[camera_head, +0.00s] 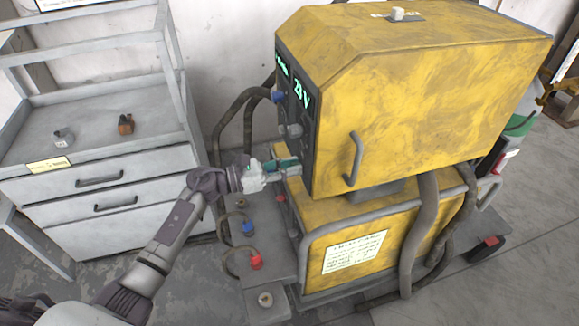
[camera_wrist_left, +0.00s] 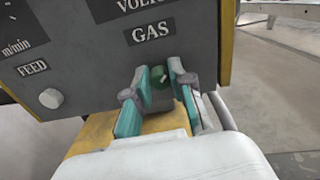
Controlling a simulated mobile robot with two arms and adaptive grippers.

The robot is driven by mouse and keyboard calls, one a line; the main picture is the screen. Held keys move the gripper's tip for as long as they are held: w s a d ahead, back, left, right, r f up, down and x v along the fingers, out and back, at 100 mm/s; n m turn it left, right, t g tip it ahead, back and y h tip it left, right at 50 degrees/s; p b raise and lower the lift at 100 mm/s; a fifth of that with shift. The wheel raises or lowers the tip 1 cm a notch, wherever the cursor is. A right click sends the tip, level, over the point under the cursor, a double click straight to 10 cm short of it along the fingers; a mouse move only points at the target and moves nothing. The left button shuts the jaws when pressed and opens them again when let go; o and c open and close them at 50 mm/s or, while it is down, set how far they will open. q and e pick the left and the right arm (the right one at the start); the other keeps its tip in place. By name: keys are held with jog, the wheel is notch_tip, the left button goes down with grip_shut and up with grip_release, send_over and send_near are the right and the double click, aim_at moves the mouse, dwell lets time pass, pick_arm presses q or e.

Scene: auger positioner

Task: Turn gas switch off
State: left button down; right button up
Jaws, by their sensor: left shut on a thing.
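The gas switch (camera_wrist_left: 159,76) is a small dark green knob under the "GAS" label on the dark front panel, seen in the left wrist view. The fingers of my left gripper (camera_wrist_left: 157,92) stand on either side of it and are shut on it. In the head view my left gripper (camera_head: 283,168) is at the lower part of the panel of the yellow machine (camera_head: 420,100), and the switch itself is hidden there. My right gripper is not in view.
A "FEED" knob (camera_wrist_left: 51,98) sits left of the gas switch on the panel. Hoses (camera_head: 230,125) hang beside the machine. A grey drawer cabinet (camera_head: 100,190) with small items on top stands at the left.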

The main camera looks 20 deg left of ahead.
pick_arm(q)
jog(key=n+p, duration=0.3)
jog(key=n, duration=1.4)
jog(key=shift+w+a+f, duration=0.1)
jog(key=shift+n, duration=0.3)
dwell(0.3)
jog(key=c, duration=1)
grip_release()
jog(key=v, duration=1.2)
